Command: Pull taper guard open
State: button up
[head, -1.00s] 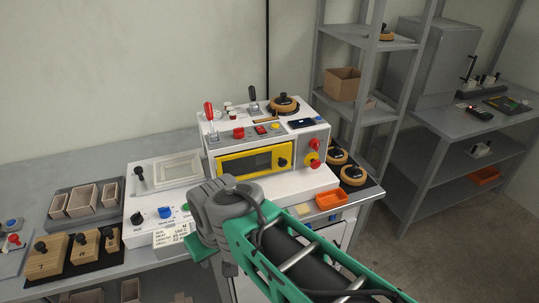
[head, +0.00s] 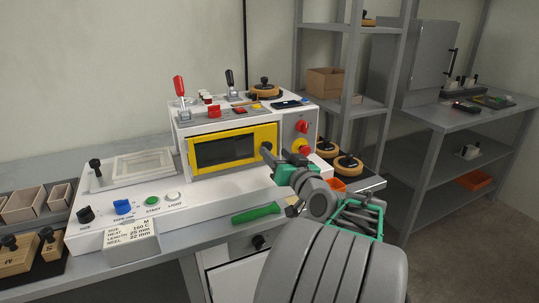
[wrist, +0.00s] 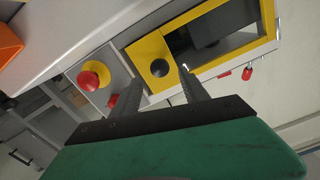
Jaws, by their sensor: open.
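The taper guard (head: 232,150) is a yellow-framed panel with a dark window on the front of the white machine. It looks shut. Its black knob (head: 266,148) is at the right side of the frame. My gripper (head: 272,155) is at this knob, coming from the front right. In the wrist view the knob (wrist: 158,68) lies between the tips of the two dark fingers of my gripper (wrist: 161,77), and the guard's yellow frame (wrist: 220,63) is just beyond. The fingers are apart; I cannot tell whether either touches the knob.
A red button (head: 302,127) and a red-and-yellow button (head: 303,147) sit just right of the guard. An orange bin (head: 337,185) is partly behind my arm. Red and black levers stand on top.

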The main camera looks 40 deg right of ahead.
aim_at(269, 147)
jog(key=x, duration=0.4)
jog(key=shift+w+d, duration=0.1)
jog(key=shift+w, duration=0.3)
jog(key=shift+c, duration=0.4)
grip_shut()
dwell(0.6)
